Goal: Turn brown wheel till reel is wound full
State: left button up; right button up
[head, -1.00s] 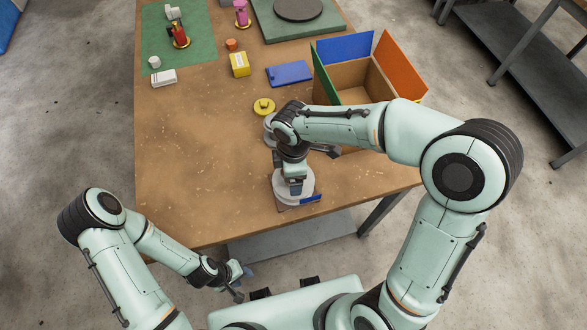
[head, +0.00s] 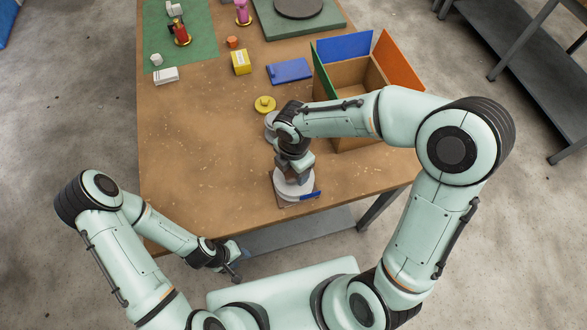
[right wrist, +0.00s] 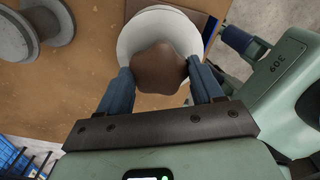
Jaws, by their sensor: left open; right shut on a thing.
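The brown wheel (right wrist: 160,68), a lobed knob, sits over a round white disc (right wrist: 150,18) in the right wrist view. My right gripper (right wrist: 163,80) is shut on the wheel, one blue-grey finger on each side. In the head view the white disc (head: 294,186) stands near the table's front edge, under my right gripper (head: 293,172), which hides the wheel. A grey spool, perhaps the reel, shows in the right wrist view (right wrist: 35,28); my arm partly covers it in the head view (head: 270,121). How full it is cannot be told. My left gripper (head: 235,266) is open and empty before the table.
A yellow disc (head: 264,104) lies behind the spool. A cardboard box with coloured flaps (head: 345,75) stands at the right. A blue case (head: 289,71) and yellow box (head: 240,62) lie farther back. The table's left half (head: 185,140) is mostly clear.

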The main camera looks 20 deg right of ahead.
jog(key=o, duration=1)
jog(key=shift+s+d+f, duration=0.1)
jog(key=shift+s+f, duration=0.15)
jog(key=shift+o, duration=0.6)
jog(key=shift+s+r, duration=0.1)
jog(key=shift+r, duration=0.05)
pick_arm(q)
jog(key=shift+s+f, duration=0.1)
jog(key=shift+s, duration=0.2)
jog(key=shift+w+r, duration=0.2)
jog(key=shift+w, duration=0.1)
pick_arm(e)
jog(key=shift+w, duration=0.6)
jog(key=c, duration=1.1)
jog(key=shift+r, duration=0.1)
